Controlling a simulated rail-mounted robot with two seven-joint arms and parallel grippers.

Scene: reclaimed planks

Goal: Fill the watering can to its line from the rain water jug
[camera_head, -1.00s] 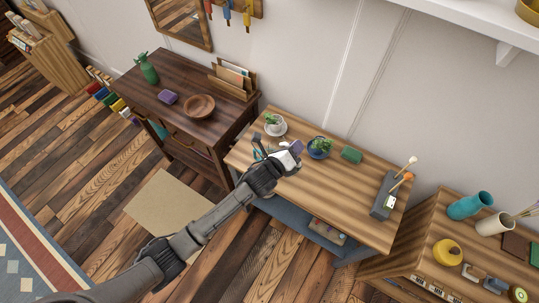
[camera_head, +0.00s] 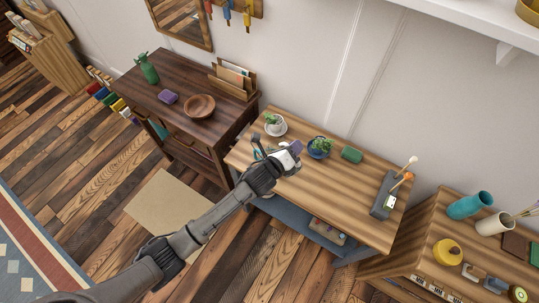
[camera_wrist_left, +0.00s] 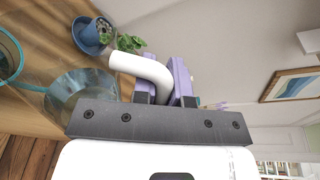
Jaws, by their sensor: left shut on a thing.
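My left gripper (camera_head: 290,154) is over the left part of the light wood bench, with its arm reaching in from below. In the left wrist view its purple fingers (camera_wrist_left: 167,82) are shut on a white curved handle (camera_wrist_left: 146,66). The handle belongs to a clear vessel, seemingly the rain water jug (camera_wrist_left: 72,88), which looks tilted in this view. A teal-rimmed clear vessel (camera_wrist_left: 7,58) is cut off at the left edge; it may be the watering can. The wrist hides most of both vessels in the head view. I cannot make out a fill line or water level. My right gripper is not in view.
A dark table (camera_head: 185,125) is at left. The bench's middle front is clear.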

